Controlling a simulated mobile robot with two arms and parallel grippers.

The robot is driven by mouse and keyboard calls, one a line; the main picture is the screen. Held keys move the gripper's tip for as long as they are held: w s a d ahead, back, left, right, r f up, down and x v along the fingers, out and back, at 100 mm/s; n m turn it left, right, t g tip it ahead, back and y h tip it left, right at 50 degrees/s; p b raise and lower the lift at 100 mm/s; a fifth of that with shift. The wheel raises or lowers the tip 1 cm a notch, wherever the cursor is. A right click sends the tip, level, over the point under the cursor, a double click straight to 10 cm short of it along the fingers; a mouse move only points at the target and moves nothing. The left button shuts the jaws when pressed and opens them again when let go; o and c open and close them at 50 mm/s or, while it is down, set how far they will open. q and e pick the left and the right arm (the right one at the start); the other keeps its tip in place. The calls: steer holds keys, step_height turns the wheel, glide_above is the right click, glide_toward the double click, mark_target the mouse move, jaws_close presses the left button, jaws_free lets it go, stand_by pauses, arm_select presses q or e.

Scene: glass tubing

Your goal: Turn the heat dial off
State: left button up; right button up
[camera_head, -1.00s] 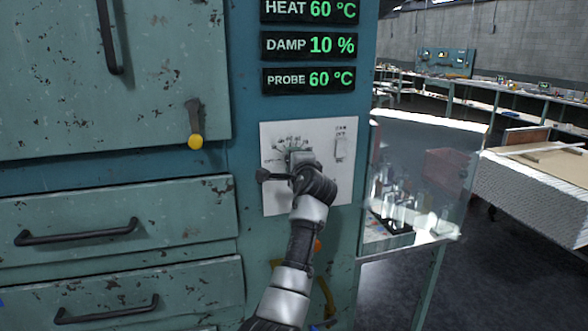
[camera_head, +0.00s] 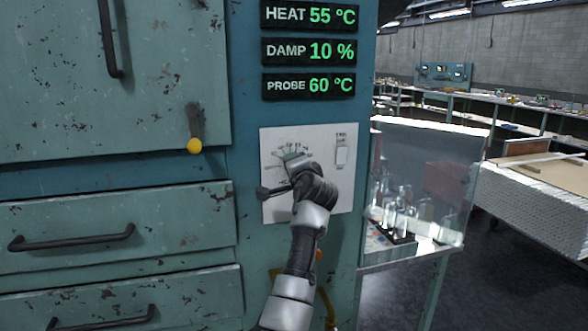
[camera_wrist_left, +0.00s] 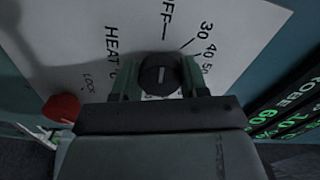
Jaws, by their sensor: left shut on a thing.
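The heat dial (camera_wrist_left: 160,76) is a round black knob with a pale pointer line, on a white panel (camera_head: 334,196) with OFF and a number scale. My left gripper (camera_wrist_left: 158,84) is shut on the dial, one finger on each side. In the head view my left gripper (camera_head: 290,166) covers the dial. The pointer line lies between the OFF mark and the 30 mark's side, but its exact reading is unclear. The HEAT display (camera_head: 310,16) reads 55 °C. My right gripper is not in view.
A red part (camera_wrist_left: 62,108) sits beside the left finger. DAMP (camera_head: 308,51) reads 10 %, PROBE (camera_head: 308,86) 60 °C. A yellow-tipped lever (camera_head: 194,140) is at left. Glassware (camera_head: 400,215) stands at right.

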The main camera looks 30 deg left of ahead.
arm_select(q)
steer(key=shift+f, duration=0.15)
steer(key=o, duration=0.9)
steer(key=b+v, duration=0.2)
steer(key=v, duration=0.8)
steer(key=shift+s+d, duration=0.25)
steer(key=shift+s, duration=0.1)
